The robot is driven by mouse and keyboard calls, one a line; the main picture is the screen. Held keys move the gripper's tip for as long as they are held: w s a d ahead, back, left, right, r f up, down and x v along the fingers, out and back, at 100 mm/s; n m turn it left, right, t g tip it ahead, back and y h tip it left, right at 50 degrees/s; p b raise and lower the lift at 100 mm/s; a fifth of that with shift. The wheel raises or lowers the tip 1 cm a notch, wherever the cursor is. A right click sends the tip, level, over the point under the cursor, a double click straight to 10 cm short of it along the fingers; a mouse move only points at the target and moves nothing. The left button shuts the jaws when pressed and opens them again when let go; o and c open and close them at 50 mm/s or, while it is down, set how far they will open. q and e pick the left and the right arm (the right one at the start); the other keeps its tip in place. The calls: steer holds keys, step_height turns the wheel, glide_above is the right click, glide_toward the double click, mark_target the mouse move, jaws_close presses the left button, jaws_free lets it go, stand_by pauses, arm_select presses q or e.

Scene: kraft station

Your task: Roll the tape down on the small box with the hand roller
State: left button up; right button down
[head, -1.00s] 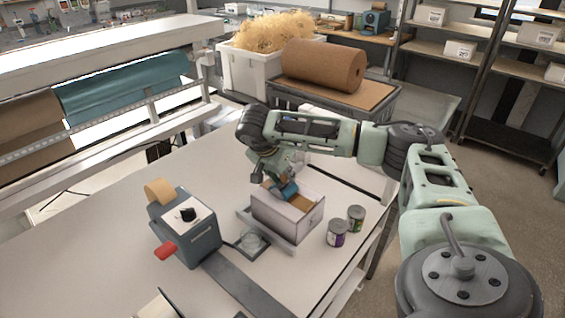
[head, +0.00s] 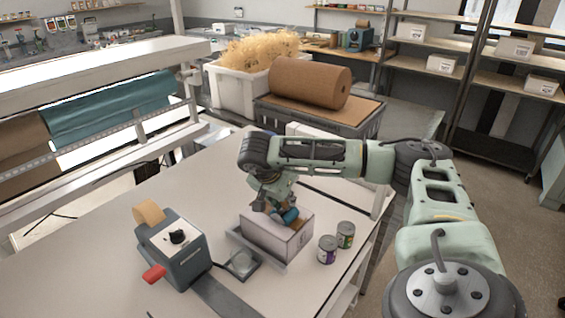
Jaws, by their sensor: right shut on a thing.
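The small box (head: 284,242) is a pale carton on the table, with a brown strip on its top partly hidden by my gripper. My right gripper (head: 277,212) is over the box top, pointing down, and is shut on the hand roller (head: 290,214), whose blue-teal part shows at the fingers. The roller is at the top of the box; I cannot tell whether it touches the tape. My left gripper is out of view.
A grey tape dispenser (head: 174,250) with a red lever stands left of the box. Two small cans (head: 327,250) (head: 346,235) stand close to the box's right. A flat grey pad (head: 241,263) lies between dispenser and box. The table's left part is clear.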

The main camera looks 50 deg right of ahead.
steer(key=shift+s+d, duration=0.2)
steer(key=shift+s, duration=1.9)
steer(key=shift+w, duration=0.1)
steer(key=shift+r+p, duration=0.3)
steer(key=shift+r, duration=0.1)
steer(key=shift+r+p, duration=1.3)
steer(key=shift+r, duration=1.35)
